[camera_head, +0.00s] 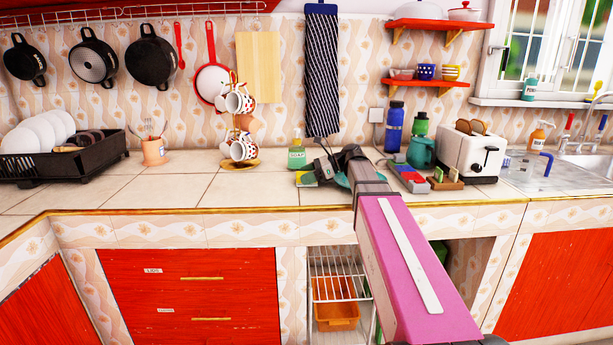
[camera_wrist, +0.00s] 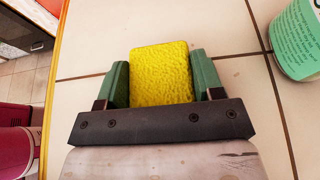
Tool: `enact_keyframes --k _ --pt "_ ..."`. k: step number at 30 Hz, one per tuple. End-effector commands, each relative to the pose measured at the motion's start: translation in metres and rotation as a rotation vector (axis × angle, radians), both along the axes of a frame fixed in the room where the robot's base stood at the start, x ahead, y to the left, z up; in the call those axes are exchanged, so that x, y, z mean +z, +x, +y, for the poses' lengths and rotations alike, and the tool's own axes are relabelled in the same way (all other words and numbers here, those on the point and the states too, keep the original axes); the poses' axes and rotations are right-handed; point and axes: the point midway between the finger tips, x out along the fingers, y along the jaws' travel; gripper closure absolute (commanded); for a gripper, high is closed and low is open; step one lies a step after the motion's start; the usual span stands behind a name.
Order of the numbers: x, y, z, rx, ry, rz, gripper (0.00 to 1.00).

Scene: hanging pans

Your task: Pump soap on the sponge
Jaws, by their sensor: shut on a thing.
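The yellow sponge (camera_wrist: 161,72) is between the two green fingers of my gripper (camera_wrist: 161,78) in the wrist view. The fingers press on its left and right sides. In the head view the sponge (camera_head: 307,180) shows as a small yellow-green patch at the gripper's left end, low over the counter. I cannot tell if it touches the tiles. The green soap bottle (camera_head: 297,152) stands upright on the counter just behind and left of the gripper. In the wrist view part of the bottle (camera_wrist: 296,38) shows at the right edge, apart from the sponge; its top is cut off.
A mug tree (camera_head: 240,145) stands left of the bottle. A teal kettle (camera_head: 421,152), a blue flask (camera_head: 394,127) and a toaster (camera_head: 470,153) stand to the right. An orange dispenser (camera_head: 539,138) is by the sink. The counter's front left (camera_head: 130,185) is clear.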

Motion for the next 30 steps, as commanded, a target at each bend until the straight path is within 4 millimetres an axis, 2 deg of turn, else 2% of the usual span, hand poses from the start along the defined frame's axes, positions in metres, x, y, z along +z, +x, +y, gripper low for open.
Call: enact_keyframes --k 1,3,12,16,23,30 --pt "0.0 0.0 0.0 0.0 0.0 0.0 0.32" --pt "0.0 0.0 0.0 0.0 0.0 0.0 0.1" --pt "0.001 0.0 0.0 0.0 0.0 0.0 0.09" --pt "0.007 0.0 0.0 0.0 0.0 -0.001 0.09" --pt "0.04 0.001 0.0 0.0 0.0 -0.002 0.09" --pt "0.066 -0.032 0.033 0.002 0.0 -0.003 0.09"
